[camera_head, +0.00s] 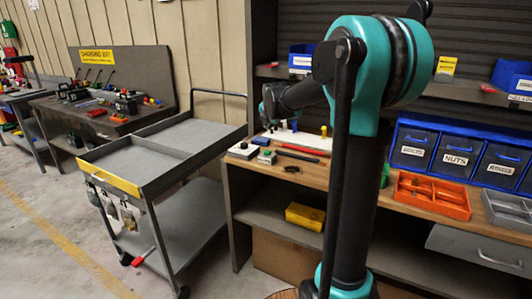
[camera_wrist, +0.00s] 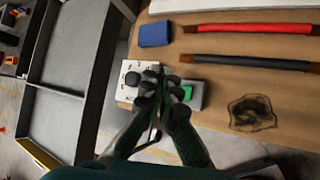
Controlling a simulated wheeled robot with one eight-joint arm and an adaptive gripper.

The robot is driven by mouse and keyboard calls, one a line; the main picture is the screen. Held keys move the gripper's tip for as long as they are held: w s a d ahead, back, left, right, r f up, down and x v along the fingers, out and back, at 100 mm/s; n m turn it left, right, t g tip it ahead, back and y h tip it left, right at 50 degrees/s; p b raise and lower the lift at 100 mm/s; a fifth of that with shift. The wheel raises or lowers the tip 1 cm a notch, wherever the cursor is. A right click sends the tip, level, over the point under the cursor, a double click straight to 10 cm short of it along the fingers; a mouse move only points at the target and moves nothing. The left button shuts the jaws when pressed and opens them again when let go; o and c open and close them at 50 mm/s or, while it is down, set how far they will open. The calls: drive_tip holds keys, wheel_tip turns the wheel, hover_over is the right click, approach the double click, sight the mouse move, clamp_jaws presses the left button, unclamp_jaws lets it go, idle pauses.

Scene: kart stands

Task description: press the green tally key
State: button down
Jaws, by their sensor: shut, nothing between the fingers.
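The green tally key (camera_wrist: 187,93) is a small green button on a grey box (camera_wrist: 197,98), partly behind my right finger in the wrist view. In the head view the green key (camera_head: 267,152) shows on its box on the wooden bench. My gripper (camera_wrist: 161,72) is shut and empty, its fingertips pointing at the bench between the green key and a pale box with a black button (camera_wrist: 132,79). The fingers cover part of both boxes. I cannot tell whether they touch either one. In the head view my gripper's fingertips cannot be made out.
A blue block (camera_wrist: 154,34), a red bar (camera_wrist: 254,28) and a black bar (camera_wrist: 250,62) lie beyond the boxes. A dark ring-like mark (camera_wrist: 252,113) is on the bench. A grey cart (camera_head: 160,150) stands left of the bench; an orange tray (camera_head: 432,194) sits right.

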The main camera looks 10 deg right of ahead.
sight(268, 152)
drive_tip(key=shift+f, duration=4.35)
drive_tip(key=shift+f, duration=0.15)
drive_tip(key=shift+f, duration=0.25)
drive_tip(key=shift+f, duration=0.5)
drive_tip(key=shift+r, duration=0.9)
drive_tip(key=shift+r, duration=2.55)
